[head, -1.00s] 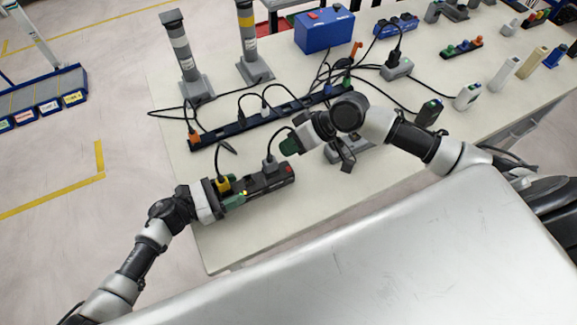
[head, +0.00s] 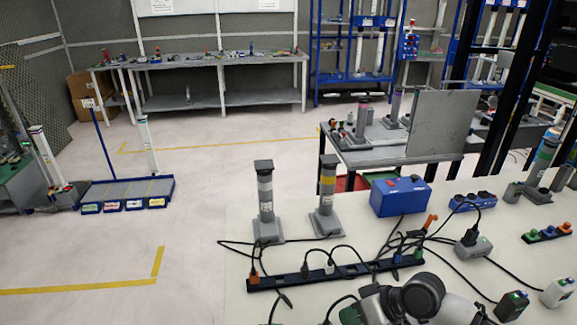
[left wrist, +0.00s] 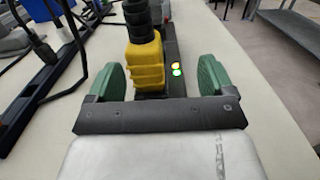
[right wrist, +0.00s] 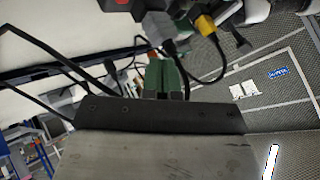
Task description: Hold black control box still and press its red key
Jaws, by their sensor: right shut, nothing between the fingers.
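The black control box (left wrist: 173,48) shows in the left wrist view with a yellow plug (left wrist: 146,66) and small lit lamps on top. My left gripper (left wrist: 162,76) is open, its green fingers on either side of the box end, with visible gaps. In the right wrist view, my right gripper (right wrist: 164,78) is shut and empty. Beyond its tips are a grey plug (right wrist: 158,27), a yellow plug (right wrist: 205,24) and part of the box with a bit of red (right wrist: 121,2) at the top edge. The head view now leaves the box below its lower edge.
A long dark socket strip (head: 330,273) with several plugs and loose black cables lies across the white table (head: 237,292). Two grey posts (head: 266,205) and a blue box (head: 400,196) stand behind it. Other items stand at the right.

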